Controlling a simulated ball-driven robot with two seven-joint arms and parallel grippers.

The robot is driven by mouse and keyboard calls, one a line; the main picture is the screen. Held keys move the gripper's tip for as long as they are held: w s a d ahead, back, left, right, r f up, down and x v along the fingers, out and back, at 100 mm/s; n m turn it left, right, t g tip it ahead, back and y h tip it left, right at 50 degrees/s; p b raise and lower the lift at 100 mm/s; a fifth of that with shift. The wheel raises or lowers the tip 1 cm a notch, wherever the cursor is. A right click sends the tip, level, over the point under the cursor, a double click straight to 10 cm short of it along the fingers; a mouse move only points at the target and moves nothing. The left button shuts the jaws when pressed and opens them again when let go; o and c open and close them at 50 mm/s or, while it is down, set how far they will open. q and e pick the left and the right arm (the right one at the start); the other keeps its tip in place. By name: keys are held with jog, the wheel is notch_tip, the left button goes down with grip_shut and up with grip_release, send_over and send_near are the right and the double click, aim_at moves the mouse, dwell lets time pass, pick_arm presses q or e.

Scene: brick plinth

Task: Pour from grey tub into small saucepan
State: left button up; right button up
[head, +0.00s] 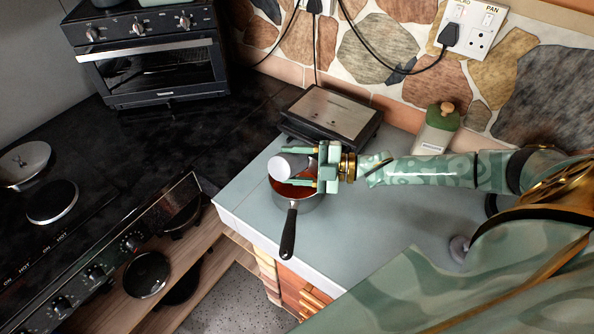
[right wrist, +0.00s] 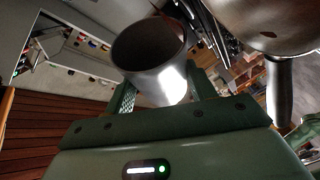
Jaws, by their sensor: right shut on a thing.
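My right gripper (head: 296,167) is shut on the grey tub (head: 286,165), a small pale cup-like vessel. The tub is tipped well over on its side above the small saucepan (head: 309,203). The saucepan stands on the grey-blue counter near its left edge, its black handle pointing down the picture. Reddish-brown contents show inside the pan below the tub. In the right wrist view, the tub (right wrist: 172,82) is between the fingers with its dark opening in sight, and the saucepan (right wrist: 268,28) is at upper right. My left gripper is not in view.
A black and steel appliance (head: 331,113) stands close behind the pan. A green bottle with a wooden stopper (head: 437,128) is by the wall. A toaster oven (head: 155,68) and a cooker with a hotplate (head: 52,203) are at left. The counter right of the pan is clear.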

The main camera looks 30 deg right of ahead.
jog(key=shift+w+d+r+m+t+y+b, duration=0.2)
jog(key=shift+d+m+b, duration=0.25)
jog(key=shift+m, duration=0.3)
jog(key=shift+w+d+m+t+y+b, duration=0.1)
jog(key=shift+d+m+t+y+b, duration=0.15)
jog(key=shift+m+b, duration=0.4)
dwell(1.1)
jog(key=shift+w+d+m+t+y+b, duration=0.15)
jog(key=shift+d+m+t+y+b, duration=0.15)
jog(key=shift+m, duration=0.35)
jog(key=shift+w+d+m+t+y+b, duration=0.15)
jog(key=shift+d+m, duration=0.15)
jog(key=shift+m, duration=0.35)
dwell(0.7)
jog(key=shift+r, duration=0.1)
dwell(0.7)
